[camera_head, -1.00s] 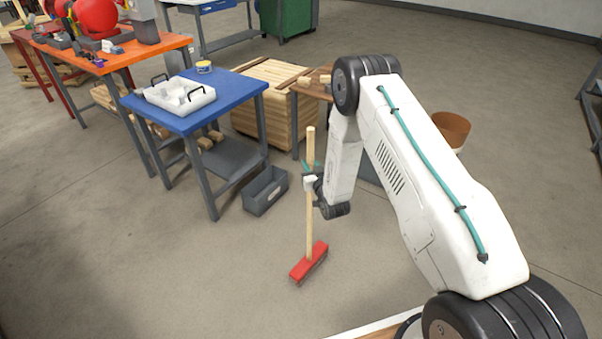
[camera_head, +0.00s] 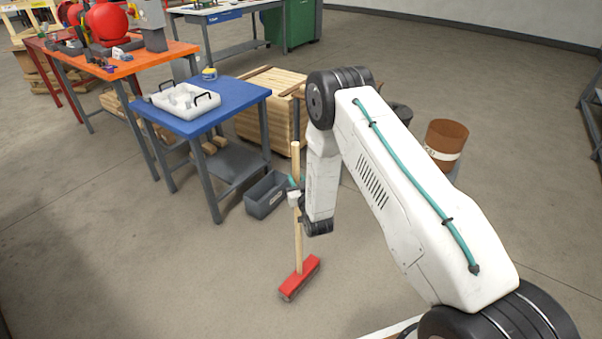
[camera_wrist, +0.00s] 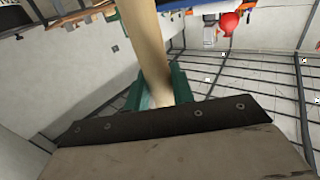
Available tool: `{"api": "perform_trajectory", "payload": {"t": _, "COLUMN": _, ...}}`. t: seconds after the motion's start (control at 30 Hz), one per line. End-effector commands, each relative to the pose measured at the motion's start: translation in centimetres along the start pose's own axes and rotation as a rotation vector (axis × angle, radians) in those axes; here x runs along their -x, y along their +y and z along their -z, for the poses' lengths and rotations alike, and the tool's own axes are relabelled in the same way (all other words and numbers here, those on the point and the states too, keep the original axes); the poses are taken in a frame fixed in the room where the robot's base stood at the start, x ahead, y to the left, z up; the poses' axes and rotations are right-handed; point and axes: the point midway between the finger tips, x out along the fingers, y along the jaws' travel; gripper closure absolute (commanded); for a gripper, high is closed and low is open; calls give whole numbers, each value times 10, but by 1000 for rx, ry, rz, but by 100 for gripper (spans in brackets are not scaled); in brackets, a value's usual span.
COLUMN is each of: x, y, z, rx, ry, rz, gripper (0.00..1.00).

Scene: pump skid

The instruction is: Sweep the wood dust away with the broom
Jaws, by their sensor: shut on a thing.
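The broom has a red head (camera_head: 300,277) with dark bristles at the floor and a pale wooden handle (camera_head: 298,238) standing nearly upright. My gripper (camera_head: 295,193) is shut on the handle about midway up, left of my white arm. In the wrist view the handle (camera_wrist: 150,50) runs between the green fingers of my gripper (camera_wrist: 158,90). I cannot make out any wood dust on the floor in the head view.
A blue table (camera_head: 225,103) with a white tray (camera_head: 183,101) stands at left, a grey bin (camera_head: 267,196) beside it. A wooden crate (camera_head: 262,125) stands behind. A brown bucket (camera_head: 444,142) stands at right. Floor in front and left is open.

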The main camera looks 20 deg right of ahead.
Motion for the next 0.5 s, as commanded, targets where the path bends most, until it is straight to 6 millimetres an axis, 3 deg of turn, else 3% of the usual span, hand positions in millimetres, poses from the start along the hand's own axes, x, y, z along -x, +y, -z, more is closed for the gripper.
{"api": "perform_trajectory", "payload": {"t": 0.23, "x": 3, "y": -8, "z": 1, "rx": -1, "ry": 2, "rz": -10, "gripper": 100}}
{"api": "perform_trajectory", "payload": {"t": 0.33, "x": 1, "y": -7, "z": 20, "rx": -1, "ry": 8, "rz": -11, "gripper": 100}}
{"api": "perform_trajectory", "payload": {"t": 0.5, "x": 2, "y": -8, "z": 33, "rx": -1, "ry": 5, "rz": -9, "gripper": 100}}
